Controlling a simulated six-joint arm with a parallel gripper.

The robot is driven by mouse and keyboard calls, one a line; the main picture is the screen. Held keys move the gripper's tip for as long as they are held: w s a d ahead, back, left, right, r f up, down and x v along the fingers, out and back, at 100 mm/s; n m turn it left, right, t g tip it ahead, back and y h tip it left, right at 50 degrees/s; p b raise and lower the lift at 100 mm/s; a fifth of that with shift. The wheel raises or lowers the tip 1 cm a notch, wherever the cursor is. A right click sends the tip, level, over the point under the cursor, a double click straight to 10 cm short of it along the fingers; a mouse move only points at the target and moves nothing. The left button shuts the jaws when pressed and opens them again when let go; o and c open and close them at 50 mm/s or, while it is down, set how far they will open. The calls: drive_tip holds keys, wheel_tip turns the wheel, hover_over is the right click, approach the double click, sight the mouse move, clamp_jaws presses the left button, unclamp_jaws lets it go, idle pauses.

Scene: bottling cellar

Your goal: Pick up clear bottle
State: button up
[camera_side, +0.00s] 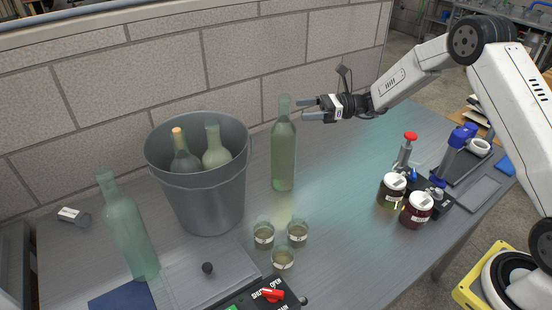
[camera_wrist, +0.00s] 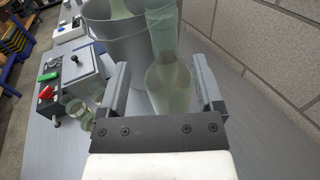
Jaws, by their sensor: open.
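A pale green, see-through bottle (camera_side: 284,155) stands upright on the bench, right of the bucket. My gripper (camera_side: 306,110) is open and empty, just right of this bottle at neck height, its fingers pointing left towards it. In the wrist view the bottle (camera_wrist: 172,88) shows in the gap between the open fingers (camera_wrist: 162,68); I cannot tell whether it is between or just beyond the tips. A similar see-through bottle (camera_side: 132,238) stands at the front left. In the bucket are a darker bottle with a cork-coloured top (camera_side: 184,162) and a pale bottle (camera_side: 215,152).
The grey bucket (camera_side: 210,203) stands left of the near bottle; it also shows in the wrist view (camera_wrist: 120,48). Small glasses (camera_side: 297,231) stand in front. Two jars (camera_side: 416,210) and a red-topped device (camera_side: 405,150) are at right. A block wall (camera_side: 215,60) runs behind.

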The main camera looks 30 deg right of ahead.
sight(288, 109)
drive_tip(key=shift+x, duration=1.25)
drive_tip(key=shift+w, duration=0.15)
drive_tip(key=shift+x, duration=2.55)
drive_tip(key=shift+w+r, duration=0.1)
drive_tip(key=shift+r, duration=0.1)
drive_tip(key=shift+c, duration=0.2)
clamp_jaws()
drive_tip(key=shift+r, duration=0.2)
